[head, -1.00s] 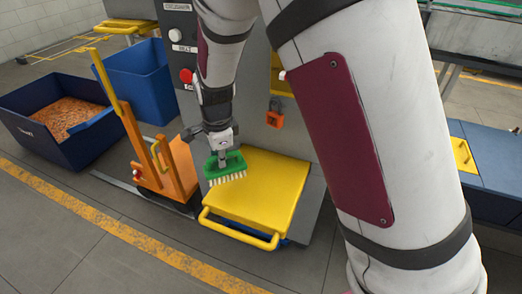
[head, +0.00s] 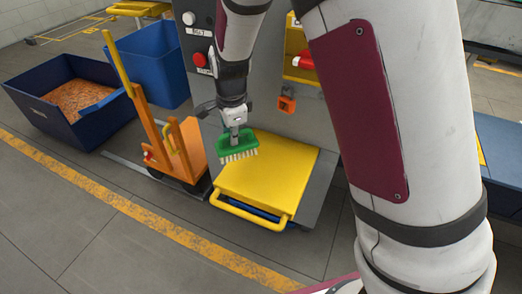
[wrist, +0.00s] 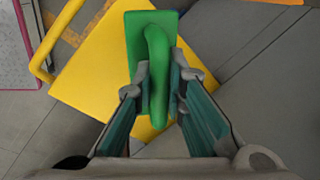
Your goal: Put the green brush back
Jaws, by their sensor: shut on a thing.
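The green brush (head: 238,147) has pale bristles pointing down and hangs above the yellow lid (head: 268,182) with its yellow bar handle. My gripper (head: 235,128) is above the brush and shut on it. In the wrist view, my gripper (wrist: 160,88) has its two fingers on either side of the green handle (wrist: 157,60) of the brush. The yellow lid also shows below the brush in the wrist view (wrist: 92,72). The bristles are hidden in the wrist view.
An orange pallet truck (head: 180,150) stands left of the yellow lid. A dark blue bin (head: 95,130) with orange scraps and a taller blue bin (head: 150,65) are farther left. An orange padlock (head: 287,104) hangs on the grey machine. The floor in front is clear.

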